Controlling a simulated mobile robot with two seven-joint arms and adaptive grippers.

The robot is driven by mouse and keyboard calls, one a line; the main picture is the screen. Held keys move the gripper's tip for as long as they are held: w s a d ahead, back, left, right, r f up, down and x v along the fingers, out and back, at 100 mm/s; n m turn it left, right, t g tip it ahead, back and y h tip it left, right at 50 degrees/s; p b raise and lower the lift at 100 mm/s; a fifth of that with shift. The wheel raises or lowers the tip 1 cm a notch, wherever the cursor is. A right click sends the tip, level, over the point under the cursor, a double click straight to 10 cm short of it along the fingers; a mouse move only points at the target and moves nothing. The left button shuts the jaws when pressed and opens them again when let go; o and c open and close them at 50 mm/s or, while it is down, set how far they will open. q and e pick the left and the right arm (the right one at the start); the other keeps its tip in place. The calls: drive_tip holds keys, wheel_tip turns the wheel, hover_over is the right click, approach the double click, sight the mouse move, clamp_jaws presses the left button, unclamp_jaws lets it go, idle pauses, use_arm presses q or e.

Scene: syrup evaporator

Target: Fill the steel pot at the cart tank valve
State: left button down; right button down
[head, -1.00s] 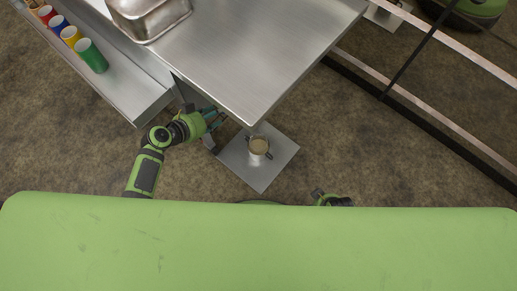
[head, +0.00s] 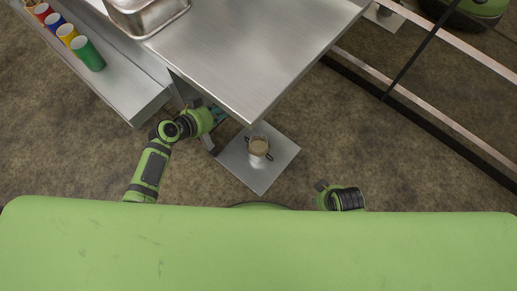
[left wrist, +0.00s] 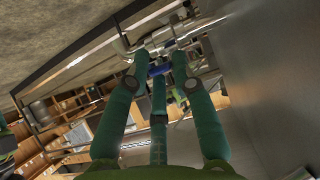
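The steel pot (head: 258,147) stands upright on a square metal plate (head: 259,180) below the corner of the steel cart. It has two dark handles, and tan liquid shows inside it. My left gripper (head: 218,113) is at the cart's lower edge, left of and apart from the pot, its fingertips partly hidden. In the left wrist view its teal fingers (left wrist: 160,66) reach up around a blue valve handle (left wrist: 160,70) on a metal pipe fitting (left wrist: 172,38); whether they grip it is unclear. My right gripper (head: 322,188) is low, right of the pot, its fingers not clear.
The steel cart top (head: 235,60) overhangs near the pot, with a metal pan (head: 148,15) on it. Several coloured cups stand on a side shelf (head: 110,85) at the left. A black-and-metal rail (head: 430,125) runs along the right. Floor around the plate is clear.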

use_arm(q)
drive_tip(key=d+n+y+p, duration=0.1)
drive_tip(key=p, duration=0.1)
drive_tip(key=s+n+t+y+p, duration=0.1)
drive_tip(key=p, duration=0.1)
drive_tip(key=shift+s+d+f+n+y, duration=0.2)
drive_tip(key=shift+d+f+n+y, duration=0.1)
drive_tip(key=shift+d+n, duration=0.1)
drive_tip(key=shift+r+p, duration=0.1)
drive_tip(key=shift+p, duration=0.2)
